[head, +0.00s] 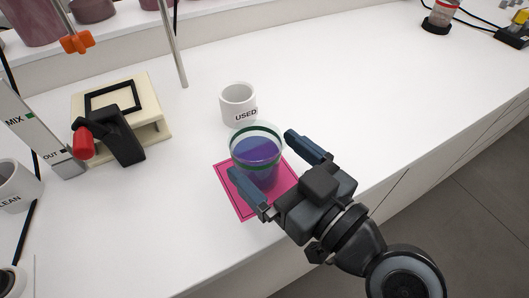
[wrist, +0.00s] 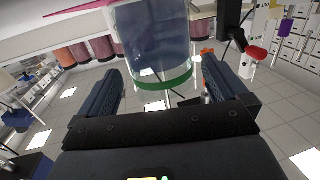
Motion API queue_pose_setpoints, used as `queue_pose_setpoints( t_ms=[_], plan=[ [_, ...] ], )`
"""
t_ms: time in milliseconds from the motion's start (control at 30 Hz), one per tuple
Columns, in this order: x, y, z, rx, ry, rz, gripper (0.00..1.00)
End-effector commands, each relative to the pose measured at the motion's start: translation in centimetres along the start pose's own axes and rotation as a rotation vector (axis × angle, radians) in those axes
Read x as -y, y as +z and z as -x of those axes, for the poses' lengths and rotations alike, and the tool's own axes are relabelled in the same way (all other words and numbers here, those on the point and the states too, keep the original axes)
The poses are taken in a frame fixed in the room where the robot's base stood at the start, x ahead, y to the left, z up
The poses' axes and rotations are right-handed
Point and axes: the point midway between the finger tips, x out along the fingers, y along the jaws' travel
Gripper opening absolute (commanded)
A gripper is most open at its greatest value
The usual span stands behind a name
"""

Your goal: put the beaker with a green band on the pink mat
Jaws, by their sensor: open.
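The clear beaker (head: 256,150) with a green band near its rim holds blue-violet contents. It stands upright and appears to rest on the pink mat (head: 238,203). My gripper (head: 260,154) is open, with one finger on each side of the beaker. In the wrist view the beaker (wrist: 150,35) shows between and beyond the spread fingers of my gripper (wrist: 160,68), with gaps at both sides. A strip of the pink mat (wrist: 85,6) shows at the top left there. The beaker's base is partly hidden by a finger in the head view.
A white cup marked USED (head: 238,104) stands just behind the beaker. A cream device (head: 150,110) with a black and red handle (head: 110,140) and a MIX/OUT panel (head: 35,130) are at the left. The white counter is clear to the right; its front edge runs beneath my gripper.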

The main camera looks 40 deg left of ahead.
Motion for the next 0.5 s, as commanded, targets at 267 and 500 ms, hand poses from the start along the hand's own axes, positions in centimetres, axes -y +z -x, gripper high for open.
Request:
queue_pose_setpoints(
  t_ms=[267,500],
  plan=[
    [0.0,0.3,5.9,0.0,0.004,-0.001,1.0],
    [0.0,0.2,9.3,0.0,0.001,-0.001,1.0]
  ],
)
